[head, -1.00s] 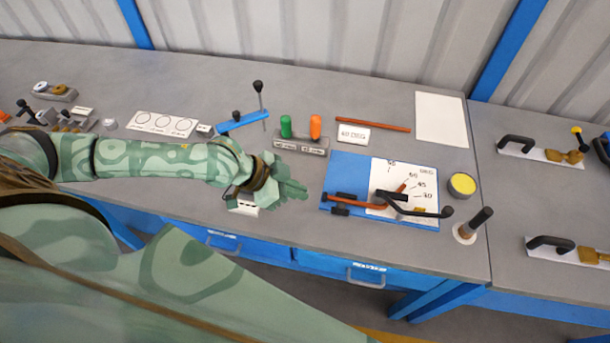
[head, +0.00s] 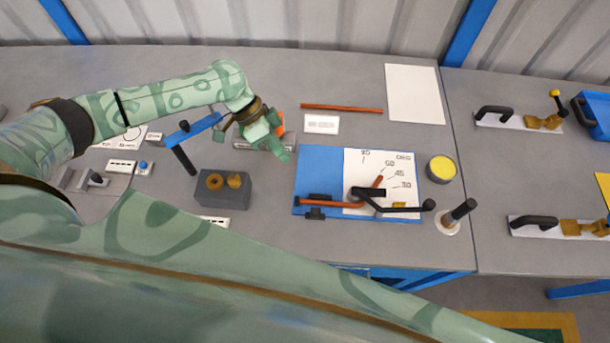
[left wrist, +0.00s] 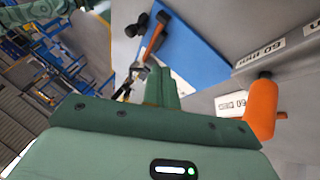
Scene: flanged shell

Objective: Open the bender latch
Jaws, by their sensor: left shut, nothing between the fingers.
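The bender is a blue board (head: 312,167) with a white angle scale (head: 375,165). A copper tube (head: 332,203) lies along its front edge, with small black blocks (head: 315,213) near its left end, which may include the latch. A black lever (head: 400,208) with a ball end reaches right from the pivot. My left gripper (head: 285,152) is shut and empty, just left of the board's back left corner and apart from the tube. The left wrist view shows its closed fingers (left wrist: 161,88) with the blue board (left wrist: 190,50) beyond. My right gripper is out of view.
An orange handle (left wrist: 262,105) stands close beside my left gripper. A grey block with brass rings (head: 222,190) lies left of the board. A yellow-topped tin (head: 441,169) and an upright dark handle (head: 459,213) stand right of it. Bare bench separates grey block and board.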

